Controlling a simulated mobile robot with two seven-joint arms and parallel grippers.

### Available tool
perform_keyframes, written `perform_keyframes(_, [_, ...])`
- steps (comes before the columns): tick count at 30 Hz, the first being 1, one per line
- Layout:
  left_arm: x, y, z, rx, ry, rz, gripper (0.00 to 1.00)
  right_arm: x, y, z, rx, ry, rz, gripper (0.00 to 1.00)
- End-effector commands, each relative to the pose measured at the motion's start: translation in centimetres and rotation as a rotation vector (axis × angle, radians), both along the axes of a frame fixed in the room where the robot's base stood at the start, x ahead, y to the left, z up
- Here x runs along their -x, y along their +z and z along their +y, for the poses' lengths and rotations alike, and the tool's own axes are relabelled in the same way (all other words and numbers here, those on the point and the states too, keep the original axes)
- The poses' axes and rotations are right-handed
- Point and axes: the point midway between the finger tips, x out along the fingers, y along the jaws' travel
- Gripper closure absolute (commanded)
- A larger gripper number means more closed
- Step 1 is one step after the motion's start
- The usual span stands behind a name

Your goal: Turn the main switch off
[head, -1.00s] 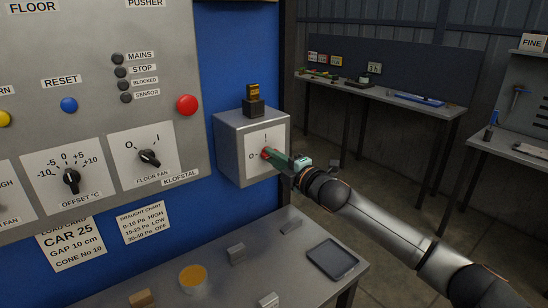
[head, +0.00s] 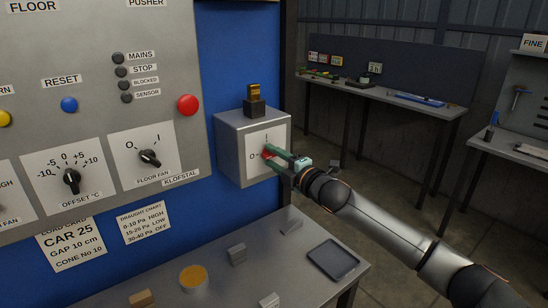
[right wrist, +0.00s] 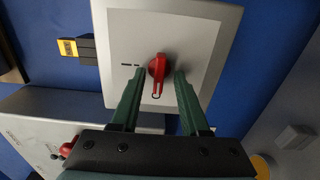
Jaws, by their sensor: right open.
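The main switch is a red rotary handle (head: 268,152) on the white plate of a grey box (head: 232,140) fixed to the blue panel. In the right wrist view the red handle (right wrist: 158,68) has its narrow end pointing at the O mark, away from the I mark. My right gripper (head: 275,156) is at the switch with its green fingers spread. In the right wrist view the gripper's fingertips (right wrist: 159,74) lie on either side of the handle, with a gap visible on both sides. My left gripper is not in view.
A grey control panel (head: 100,100) with a red button (head: 188,105) is at left. A small black and yellow device (head: 254,100) sits on the switch box. Below, a grey table (head: 215,285) carries a tin (head: 194,279), small blocks and a dark tray (head: 332,259).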

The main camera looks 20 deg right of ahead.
Motion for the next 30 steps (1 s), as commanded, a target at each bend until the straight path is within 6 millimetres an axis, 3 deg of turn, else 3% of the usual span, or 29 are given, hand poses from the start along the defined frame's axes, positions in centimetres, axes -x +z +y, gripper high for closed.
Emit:
perform_keyframes(8, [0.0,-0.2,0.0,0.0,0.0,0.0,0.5,1.0,-0.1,-0.4,0.0,0.0,0.0,0.55])
perform_keyframes(24, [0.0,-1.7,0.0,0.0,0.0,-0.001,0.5,9.2,-0.2,-3.3,0.002,0.001,0.0,0.55])
perform_keyframes(30, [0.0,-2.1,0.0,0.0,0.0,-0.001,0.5,11.2,-0.1,-4.1,0.001,0.0,0.001,0.55])
